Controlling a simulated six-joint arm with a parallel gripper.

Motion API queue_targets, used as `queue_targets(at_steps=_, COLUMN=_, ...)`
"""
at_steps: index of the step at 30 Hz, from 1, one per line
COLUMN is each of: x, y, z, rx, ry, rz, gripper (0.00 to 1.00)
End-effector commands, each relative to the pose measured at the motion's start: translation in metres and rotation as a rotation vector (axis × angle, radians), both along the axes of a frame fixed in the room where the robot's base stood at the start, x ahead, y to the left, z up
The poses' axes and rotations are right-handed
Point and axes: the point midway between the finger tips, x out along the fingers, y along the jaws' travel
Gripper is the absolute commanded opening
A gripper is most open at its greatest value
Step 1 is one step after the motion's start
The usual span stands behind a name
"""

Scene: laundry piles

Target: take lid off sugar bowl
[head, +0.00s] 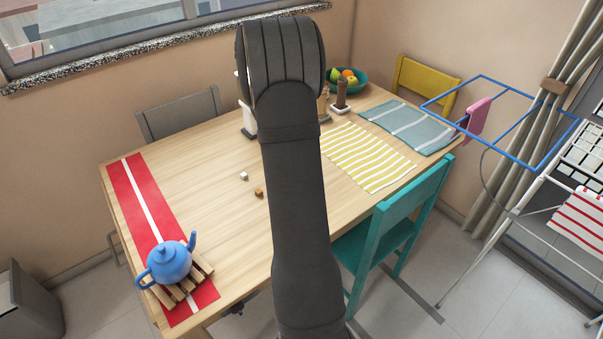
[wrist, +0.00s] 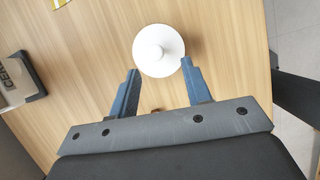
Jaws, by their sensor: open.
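The sugar bowl's round white lid with a centre knob (wrist: 155,52) is seen from above in the wrist view. The bowl under it is hidden by the lid. My gripper (wrist: 158,65) is open and empty, its two blue-grey fingers spread. The fingertips appear to either side of the lid's near edge in the picture; whether they touch it or how high they are above it I cannot tell. In the head view my own arm covers the middle of the table, and I cannot make out the sugar bowl or the gripper there.
A box with lettering (wrist: 20,78) is left in the wrist view. On the wooden table (head: 200,150) are a white cube (head: 243,176), a brown cube (head: 259,192), a blue teapot (head: 170,262), a fruit bowl (head: 360,86) and placemats. A teal chair (head: 405,215) stands at the near side.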

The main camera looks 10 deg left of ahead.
Motion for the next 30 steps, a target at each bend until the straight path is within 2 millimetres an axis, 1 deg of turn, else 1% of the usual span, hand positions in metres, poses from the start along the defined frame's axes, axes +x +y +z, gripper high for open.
queue_targets(at_steps=5, x=0.004, y=-0.002, z=-0.008, rx=0.0, ry=0.0, rz=-0.001, gripper=0.45)
queue_targets(at_steps=10, x=0.014, y=-0.007, z=-0.029, rx=-0.001, ry=0.001, rz=-0.001, gripper=0.45)
queue_targets(at_steps=14, x=0.018, y=-0.012, z=-0.045, rx=0.0, ry=0.0, rz=-0.001, gripper=0.45)
queue_targets(at_steps=16, x=0.019, y=-0.013, z=-0.048, rx=0.001, ry=-0.001, rz=-0.001, gripper=0.45)
queue_targets(at_steps=21, x=0.019, y=-0.013, z=-0.048, rx=0.0, ry=-0.002, rz=-0.001, gripper=0.45)
queue_targets(at_steps=23, x=0.019, y=-0.013, z=-0.048, rx=0.0, ry=-0.002, rz=-0.001, gripper=0.35)
queue_targets(at_steps=24, x=0.019, y=-0.013, z=-0.048, rx=0.0, ry=-0.002, rz=-0.001, gripper=0.27)
queue_targets(at_steps=26, x=0.019, y=-0.013, z=-0.048, rx=0.0, ry=-0.002, rz=-0.001, gripper=0.15)
queue_targets(at_steps=28, x=0.019, y=-0.013, z=-0.048, rx=0.0, ry=-0.002, rz=-0.001, gripper=0.01)
queue_targets(at_steps=30, x=0.019, y=-0.013, z=-0.048, rx=0.0, ry=-0.002, rz=-0.001, gripper=0.0)
